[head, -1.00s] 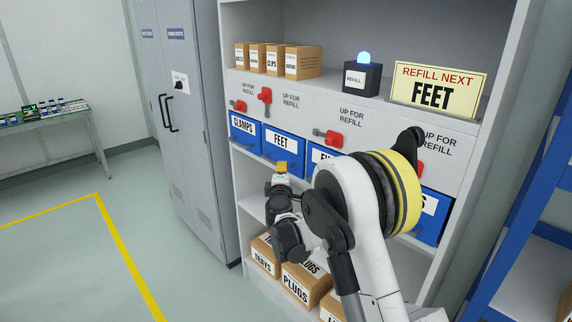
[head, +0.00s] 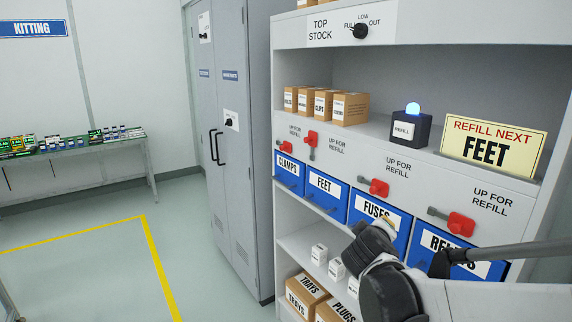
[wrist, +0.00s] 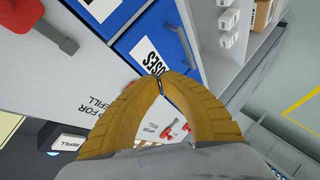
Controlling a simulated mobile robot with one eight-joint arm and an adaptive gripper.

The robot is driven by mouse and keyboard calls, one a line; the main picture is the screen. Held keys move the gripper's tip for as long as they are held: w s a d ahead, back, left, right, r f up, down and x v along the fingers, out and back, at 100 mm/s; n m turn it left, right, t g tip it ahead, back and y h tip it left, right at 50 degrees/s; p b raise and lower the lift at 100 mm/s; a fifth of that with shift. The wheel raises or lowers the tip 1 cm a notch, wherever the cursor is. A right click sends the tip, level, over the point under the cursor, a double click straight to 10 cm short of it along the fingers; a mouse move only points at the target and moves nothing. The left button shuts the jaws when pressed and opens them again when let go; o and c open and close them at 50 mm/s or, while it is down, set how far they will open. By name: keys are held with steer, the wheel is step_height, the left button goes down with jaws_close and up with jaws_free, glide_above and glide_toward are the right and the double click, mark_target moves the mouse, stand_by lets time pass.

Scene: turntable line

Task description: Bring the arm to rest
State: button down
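My arm (head: 395,290) reaches in from the lower right of the head view, in front of the shelf unit's lower part. Its fingertips cannot be made out there. In the wrist view my gripper (wrist: 160,80) shows two yellow fingers with their tips together and nothing between them. Beyond the tips are the blue FUSES bin (wrist: 158,40) and the grey panel with red levers. No contact with the unit shows.
Blue bins CLAMPS (head: 289,172), FEET (head: 325,194) and FUSES (head: 379,216) sit under red levers; the FEET lever (head: 311,140) is upright, the others lie sideways. A REFILL NEXT FEET sign (head: 491,147) stands beside a blue-lit box (head: 411,127). Floor at left is clear.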

steer(key=s+a+f+m+g+y, duration=0.1)
steer(key=s+f+m, duration=0.1)
steer(key=s, duration=0.7)
steer(key=s+a+f+m+g+y, duration=0.2)
steer(key=s, duration=0.7)
steer(key=s+a+f+m+g+y, duration=0.1)
steer(key=s+f+m+g+y, duration=0.1)
steer(key=s, duration=0.8)
steer(key=shift+a+f+m, duration=0.15)
steer(key=shift+f+m, duration=0.05)
steer(key=shift+m, duration=0.1)
